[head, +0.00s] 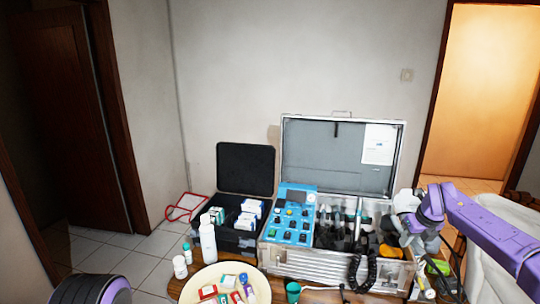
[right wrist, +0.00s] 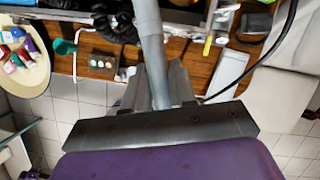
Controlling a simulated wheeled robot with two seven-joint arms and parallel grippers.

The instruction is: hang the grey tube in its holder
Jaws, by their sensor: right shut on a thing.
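The grey tube (right wrist: 152,45) runs up the middle of the right wrist view, between the fingers of my right gripper (right wrist: 160,88). The gripper is shut on it. In the head view my right gripper (head: 412,228) is over the right end of the open silver case (head: 330,266). The tube cannot be told apart from the gripper there. Several handpieces stand in a row in the case, but I cannot tell which slot is the tube's holder. My left gripper is not in view.
A blue control panel (head: 291,222) fills the case's left part. A black box (head: 232,238) with small packs stands left of it. A white bottle (head: 207,242) and a cream tray (head: 215,278) are in front. Black coiled hoses hang over the case's front.

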